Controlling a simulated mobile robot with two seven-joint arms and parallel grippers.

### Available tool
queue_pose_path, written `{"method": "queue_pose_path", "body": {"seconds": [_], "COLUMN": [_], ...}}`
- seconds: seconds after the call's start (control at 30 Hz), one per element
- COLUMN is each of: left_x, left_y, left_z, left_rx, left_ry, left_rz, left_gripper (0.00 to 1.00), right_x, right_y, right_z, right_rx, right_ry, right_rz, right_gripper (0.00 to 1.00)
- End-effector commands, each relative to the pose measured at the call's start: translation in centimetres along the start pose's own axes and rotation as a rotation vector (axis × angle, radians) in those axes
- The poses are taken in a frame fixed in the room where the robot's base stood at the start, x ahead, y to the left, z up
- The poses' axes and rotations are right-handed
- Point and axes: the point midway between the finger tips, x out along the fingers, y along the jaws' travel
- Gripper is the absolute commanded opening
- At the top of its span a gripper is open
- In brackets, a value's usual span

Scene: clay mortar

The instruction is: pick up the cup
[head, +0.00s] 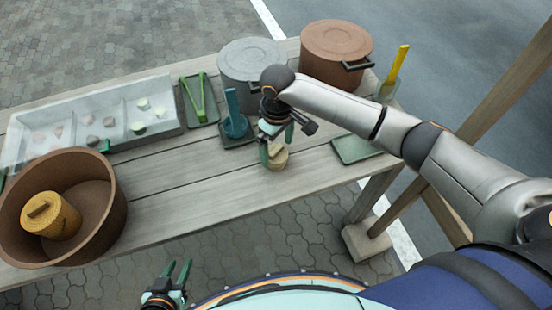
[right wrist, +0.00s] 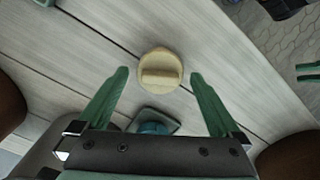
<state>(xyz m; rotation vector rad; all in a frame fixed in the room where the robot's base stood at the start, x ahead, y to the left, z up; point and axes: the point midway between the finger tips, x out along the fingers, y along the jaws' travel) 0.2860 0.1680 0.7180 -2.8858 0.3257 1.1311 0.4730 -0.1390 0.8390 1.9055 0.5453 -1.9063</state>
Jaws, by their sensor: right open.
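A small round beige piece with a raised bar across its top, seemingly the cup (head: 279,161), stands on the wooden table near its front edge. It also shows in the right wrist view (right wrist: 160,70), ahead of and between the fingers. My right gripper (head: 276,143) is open above it, its fingers partly hiding it in the head view. Whether a finger touches it I cannot tell. A larger yellow piece (head: 50,216) with a similar bar lies in a brown bowl (head: 108,205). My left gripper (head: 178,267) is open and empty in front of the table edge.
A teal stand (head: 235,126) on a dark tray is close behind my right gripper. A grey pot (head: 252,62), a brown pot (head: 336,50) and green tongs (head: 202,98) stand further back. A white compartment tray (head: 166,128) is left. The table's front middle is clear.

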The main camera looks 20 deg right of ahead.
Motion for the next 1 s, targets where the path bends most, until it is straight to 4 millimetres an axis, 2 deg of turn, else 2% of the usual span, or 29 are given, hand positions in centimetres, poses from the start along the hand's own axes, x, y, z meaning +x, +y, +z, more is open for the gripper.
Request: {"method": "queue_pose_path", "body": {"seconds": [0.03,0.13,0.4,1.0], "left_x": [0.1,0.1,0.1,0.1], "left_y": [0.0,0.0,0.0,0.0], "left_z": [0.1,0.1,0.1,0.1], "left_rx": [0.0,0.0,0.0,0.0], "left_ry": [0.0,0.0,0.0,0.0], "left_rz": [0.0,0.0,0.0,0.0], "left_gripper": [0.37,0.37,0.37,0.37], "right_x": [0.9,1.7,1.9,1.8], "right_y": [0.0,0.0,0.0,0.0], "right_z": [0.1,0.1,0.1,0.1], "right_rx": [-0.001,-0.001,-0.002,-0.001], "right_ry": [-0.004,-0.001,0.001,0.001], "right_rz": [0.0,0.001,0.001,0.001], "right_gripper": [1.0,1.0,0.99,0.31]}}
